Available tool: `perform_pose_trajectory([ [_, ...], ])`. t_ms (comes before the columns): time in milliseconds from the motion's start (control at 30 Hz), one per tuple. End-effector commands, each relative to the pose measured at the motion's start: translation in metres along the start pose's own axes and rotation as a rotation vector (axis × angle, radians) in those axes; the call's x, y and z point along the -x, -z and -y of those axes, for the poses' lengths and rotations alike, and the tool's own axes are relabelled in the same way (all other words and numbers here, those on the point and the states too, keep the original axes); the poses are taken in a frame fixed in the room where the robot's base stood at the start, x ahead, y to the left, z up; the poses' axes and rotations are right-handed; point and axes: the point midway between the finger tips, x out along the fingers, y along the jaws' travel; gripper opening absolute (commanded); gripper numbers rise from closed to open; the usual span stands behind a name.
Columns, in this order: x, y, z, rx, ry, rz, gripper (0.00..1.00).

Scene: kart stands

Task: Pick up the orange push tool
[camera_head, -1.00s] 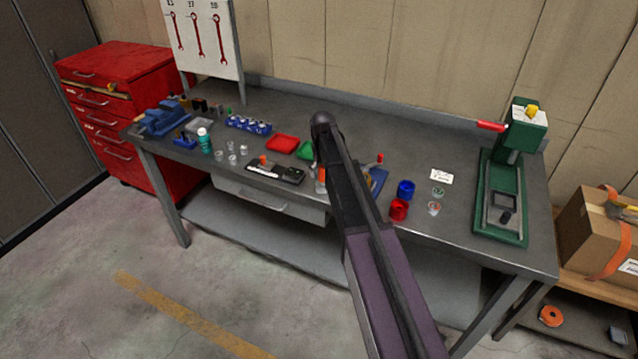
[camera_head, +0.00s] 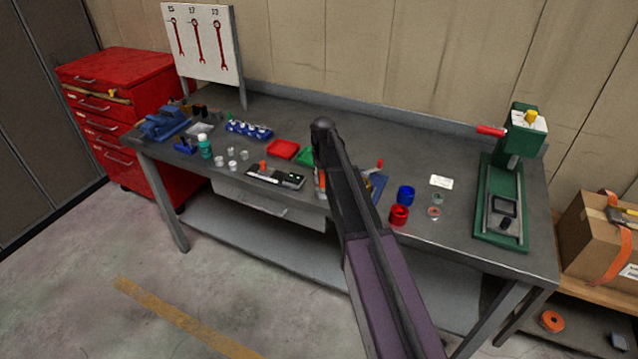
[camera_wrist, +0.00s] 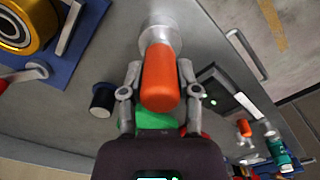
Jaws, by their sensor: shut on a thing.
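The orange push tool (camera_wrist: 160,80) has a rounded orange handle and a silver round end (camera_wrist: 160,35). In the wrist view it sits between the two fingers of my gripper (camera_wrist: 160,72), which is shut on the handle. In the head view only a sliver of the tool (camera_head: 320,181) shows beside my arm, near the bench's front edge. My arm hides most of the gripper there. I cannot tell whether the silver end touches the bench.
On the grey bench (camera_head: 285,112), a black scale (camera_head: 278,177) with a small orange-topped item lies left of the tool. A green tray (camera_head: 306,155) is behind. A dark cylinder (camera_wrist: 102,100) is close by.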

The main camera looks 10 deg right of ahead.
Motion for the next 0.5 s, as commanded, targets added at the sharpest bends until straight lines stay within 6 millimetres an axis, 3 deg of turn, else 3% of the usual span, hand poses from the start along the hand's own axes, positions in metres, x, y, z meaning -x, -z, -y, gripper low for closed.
perform_pose_trajectory([
  [500, 0.022, 0.000, 0.000, 0.000, 0.000, 0.000, 0.00],
])
